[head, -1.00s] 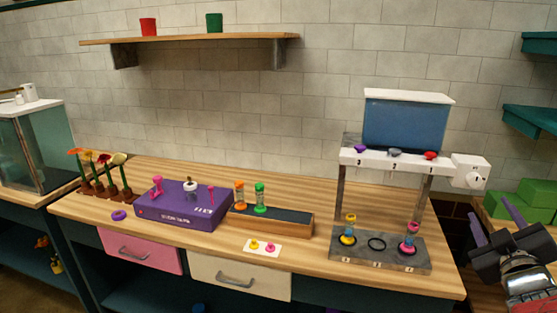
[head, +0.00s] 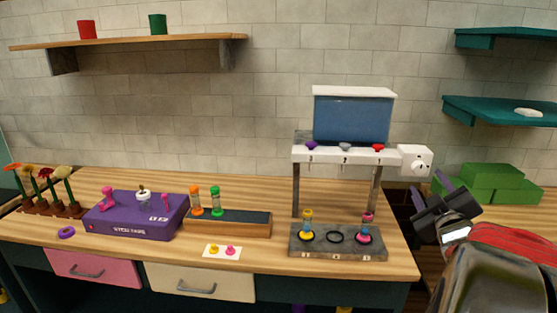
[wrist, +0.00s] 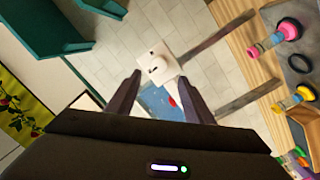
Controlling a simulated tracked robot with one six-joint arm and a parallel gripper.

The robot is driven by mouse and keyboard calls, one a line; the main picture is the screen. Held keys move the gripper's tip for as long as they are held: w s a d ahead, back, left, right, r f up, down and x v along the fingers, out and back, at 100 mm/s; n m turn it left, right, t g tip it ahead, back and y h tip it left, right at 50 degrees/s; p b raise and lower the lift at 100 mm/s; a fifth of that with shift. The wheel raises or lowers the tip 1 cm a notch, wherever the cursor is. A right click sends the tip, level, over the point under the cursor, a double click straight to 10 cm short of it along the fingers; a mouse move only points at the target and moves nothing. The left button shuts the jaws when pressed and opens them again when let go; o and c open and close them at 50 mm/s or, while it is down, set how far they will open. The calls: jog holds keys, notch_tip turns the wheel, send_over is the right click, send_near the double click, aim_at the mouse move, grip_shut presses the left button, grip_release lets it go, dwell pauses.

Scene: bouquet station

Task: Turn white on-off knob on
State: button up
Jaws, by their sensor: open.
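The white on-off knob (head: 417,159) is on a white box at the right end of the water dispenser's white bar (head: 345,156). In the wrist view the white knob box (wrist: 155,65) shows ahead, between and beyond my fingers. My gripper (head: 442,196) is open and empty, right of and below the knob in the head view, apart from it. Its two purple fingers also show in the wrist view (wrist: 160,95). The dispenser has a blue tank (head: 352,118) on top and purple, grey and red valves along the bar.
A grey base (head: 312,250) under the dispenser holds two vials. Green blocks (head: 495,184) lie behind my gripper, and teal shelves (head: 500,108) hang at the right. A purple box (head: 130,222) and a dark-topped wooden rack (head: 245,222) stand on the left of the table.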

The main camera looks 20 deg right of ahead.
aim_at(418, 170)
jog(key=shift+x, duration=3.85)
jog(key=shift+c, duration=0.6)
jog(key=c, duration=0.9)
